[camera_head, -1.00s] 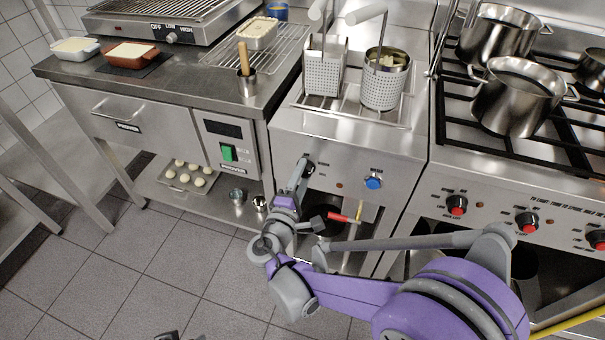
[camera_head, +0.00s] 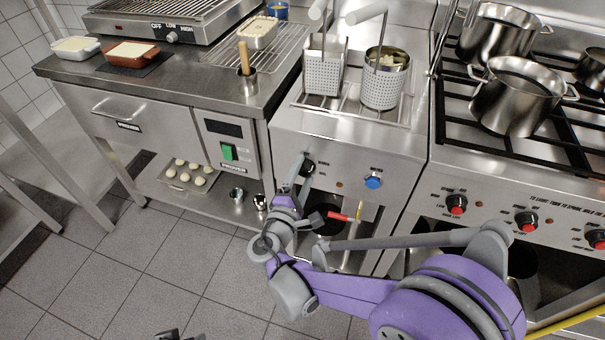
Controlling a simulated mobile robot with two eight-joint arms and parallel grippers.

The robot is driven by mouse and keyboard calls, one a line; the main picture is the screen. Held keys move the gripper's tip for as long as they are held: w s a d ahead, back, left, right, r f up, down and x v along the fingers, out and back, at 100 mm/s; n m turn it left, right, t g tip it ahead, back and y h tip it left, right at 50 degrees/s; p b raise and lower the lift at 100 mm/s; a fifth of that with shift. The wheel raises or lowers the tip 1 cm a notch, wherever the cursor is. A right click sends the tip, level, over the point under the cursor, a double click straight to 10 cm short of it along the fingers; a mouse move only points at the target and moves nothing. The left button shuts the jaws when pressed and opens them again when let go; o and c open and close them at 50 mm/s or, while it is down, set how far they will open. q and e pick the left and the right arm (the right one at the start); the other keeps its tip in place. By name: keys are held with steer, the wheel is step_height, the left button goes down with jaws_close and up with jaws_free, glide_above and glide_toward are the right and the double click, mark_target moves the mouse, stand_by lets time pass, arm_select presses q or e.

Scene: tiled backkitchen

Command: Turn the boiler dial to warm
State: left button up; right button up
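The boiler (camera_head: 340,141) is the steel unit in the middle, with baskets in its top. Its black dial (camera_head: 308,167) is on the left of the front panel, and its markings are too small to read. My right gripper (camera_head: 301,168) is at this dial, with its fingers slightly apart and the dial showing beside and between them. I cannot tell if they touch it. A blue knob (camera_head: 373,181) sits further right on the same panel. Small dark tips at the bottom edge look like my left gripper (camera_head: 180,336), mostly cut off.
Perforated baskets (camera_head: 323,75) with upright handles stand in the boiler top. The stove (camera_head: 510,180) with red knobs and steel pots is to the right. A counter (camera_head: 190,85) with a grill and dishes is to the left. A red-handled tool (camera_head: 340,217) shows below the panel. The left floor is clear.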

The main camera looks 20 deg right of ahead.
steer(key=p+v, duration=0.1)
steer(key=v, duration=0.9)
steer(key=shift+s+a, duration=0.25)
steer(key=shift+s, duration=0.1)
